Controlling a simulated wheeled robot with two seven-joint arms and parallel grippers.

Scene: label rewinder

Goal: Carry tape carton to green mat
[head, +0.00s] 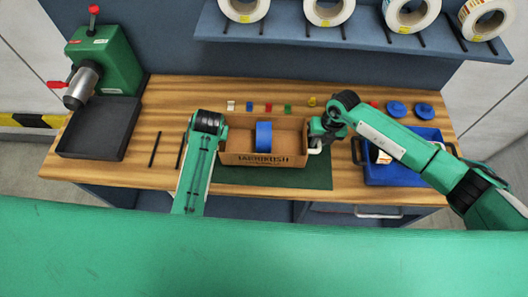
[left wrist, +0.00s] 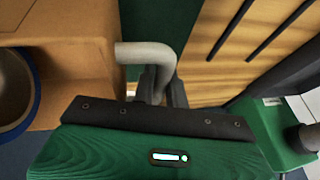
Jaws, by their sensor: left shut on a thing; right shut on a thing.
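The tape carton (head: 264,159) is an open brown box at the middle of the bench, with a blue tape roll (head: 263,137) inside. It is over the green mat (head: 318,178), which shows in front of it and to its right. I cannot tell whether it rests on the mat. My left gripper (left wrist: 162,88) is shut on the carton's grey handle (left wrist: 145,52) in the left wrist view; in the head view my arm hides it. My right gripper (head: 318,142) is shut on the carton's right-hand handle.
A blue bin (head: 402,178) stands right of the mat, under my right arm. A green machine (head: 103,60) and a dark tray (head: 98,135) are at the left. Small coloured pieces (head: 268,106) line the bench behind the carton. Label rolls (head: 330,8) hang on a rack above.

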